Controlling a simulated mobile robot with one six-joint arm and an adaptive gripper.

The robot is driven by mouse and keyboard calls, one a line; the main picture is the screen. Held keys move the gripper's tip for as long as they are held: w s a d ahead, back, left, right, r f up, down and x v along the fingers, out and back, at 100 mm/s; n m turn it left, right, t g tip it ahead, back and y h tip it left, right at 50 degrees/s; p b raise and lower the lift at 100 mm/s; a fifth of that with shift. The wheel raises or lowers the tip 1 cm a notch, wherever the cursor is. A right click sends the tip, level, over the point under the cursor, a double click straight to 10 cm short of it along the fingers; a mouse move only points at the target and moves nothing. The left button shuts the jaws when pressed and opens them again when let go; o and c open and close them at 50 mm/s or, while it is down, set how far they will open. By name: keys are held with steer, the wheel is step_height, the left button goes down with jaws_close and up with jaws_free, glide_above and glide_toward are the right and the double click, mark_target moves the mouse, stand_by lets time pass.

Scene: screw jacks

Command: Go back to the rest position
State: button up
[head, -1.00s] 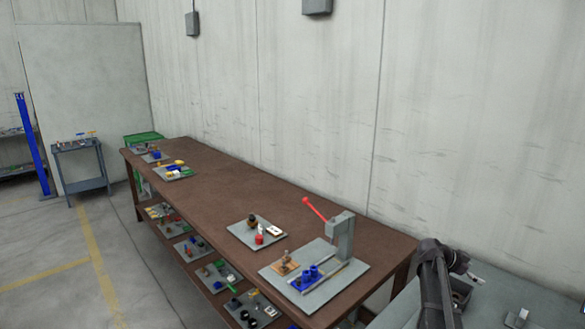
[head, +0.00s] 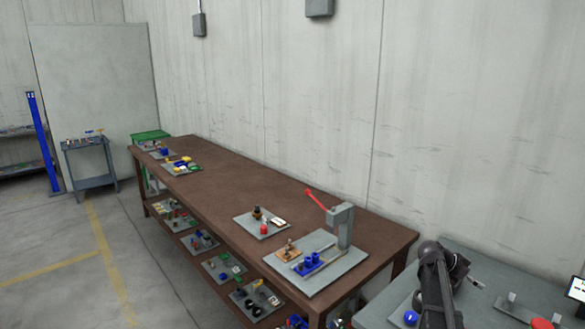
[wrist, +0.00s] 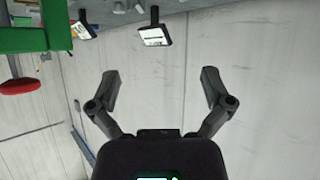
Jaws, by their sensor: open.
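My gripper (wrist: 158,88) shows in the wrist view with its two dark fingers spread wide apart and nothing between them. Pale wall or floor fills the space behind the fingers. In the head view my dark folded arm is at the lower right, in front of a grey surface; the fingers cannot be made out there.
A long brown workbench (head: 225,195) runs along the wall. It carries a grey plate (head: 335,262) with a red-handled press (head: 341,222), and smaller trays. A grey table (head: 480,310) is at the lower right. A blue-grey cart (head: 90,160) stands far left. Floor left of the bench is clear.

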steer(key=s+a+f+n+y+b, duration=0.1)
steer(key=s+a+f+n+y, duration=0.1)
steer(key=a, duration=0.5)
steer(key=s+a+f+n+y+b, duration=0.1)
steer(key=a+f+n, duration=0.3)
steer(key=a, duration=0.4)
steer(key=s+a+f+n+t+y+b, duration=0.1)
steer(key=s+a+f+n+y, duration=0.2)
steer(key=a, duration=0.4)
steer(key=shift+s+a+f, duration=0.4)
steer(key=shift+s+f, duration=0.1)
steer(key=shift+s, duration=0.05)
steer(key=s+a+f+n+y, duration=0.1)
steer(key=s+a+n+y, duration=0.1)
steer(key=a, duration=0.4)
steer(key=s+a+f+n+y+b, duration=0.1)
steer(key=s+a+n+y, duration=0.1)
steer(key=s+a+n, duration=0.2)
steer(key=s+a+f+n+y+b, duration=0.1)
steer(key=s+a+f+n, duration=0.1)
steer(key=a, duration=0.5)
steer(key=shift+s+a+n+y, duration=0.4)
steer(key=shift+s+n, duration=0.2)
steer(key=shift+s, duration=0.15)
